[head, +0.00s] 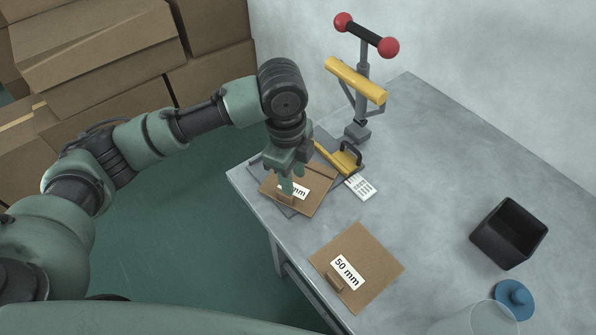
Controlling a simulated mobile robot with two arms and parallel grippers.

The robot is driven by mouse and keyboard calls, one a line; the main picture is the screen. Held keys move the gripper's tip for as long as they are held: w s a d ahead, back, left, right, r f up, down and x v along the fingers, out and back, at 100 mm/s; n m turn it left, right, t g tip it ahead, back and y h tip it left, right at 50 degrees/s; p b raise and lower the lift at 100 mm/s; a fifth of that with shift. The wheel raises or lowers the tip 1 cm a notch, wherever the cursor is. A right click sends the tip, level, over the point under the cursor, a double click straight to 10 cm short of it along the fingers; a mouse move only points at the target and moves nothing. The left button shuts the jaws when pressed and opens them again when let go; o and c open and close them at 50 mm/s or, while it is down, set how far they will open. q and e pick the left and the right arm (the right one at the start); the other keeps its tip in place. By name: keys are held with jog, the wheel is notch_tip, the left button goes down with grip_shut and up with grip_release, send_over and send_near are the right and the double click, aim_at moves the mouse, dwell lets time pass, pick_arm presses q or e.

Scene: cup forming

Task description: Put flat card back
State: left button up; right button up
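A flat brown card (318,192) with a white label ending in "mm" is at the table's left corner, over a dark grey plate (258,172). My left gripper (287,189) points down over this card, with its fingertips at the small brown tab (285,199) on the card's near edge. The fingers cover part of the label, and I cannot tell whether they are closed on the tab. A second flat brown card (372,262), labelled "50 mm", lies nearer on the table with its own tab. My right gripper is out of view.
A hand press (363,85) with red knobs and a yellow bar stands behind the gripper. A white perforated piece (361,187) lies beside its yellow base. A black open box (508,233), a blue knobbed lid (514,298) and a clear container (480,318) are at right.

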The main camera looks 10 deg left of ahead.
aim_at(310, 190)
pick_arm(q)
jog(key=shift+m+y, duration=0.3)
jog(key=f, duration=0.4)
jog(key=a+f, duration=0.1)
jog(key=f, duration=0.2)
jog(key=shift+s+a+p, duration=0.1)
jog(key=shift+s+p, duration=0.3)
jog(key=shift+r, duration=0.1)
grip_shut()
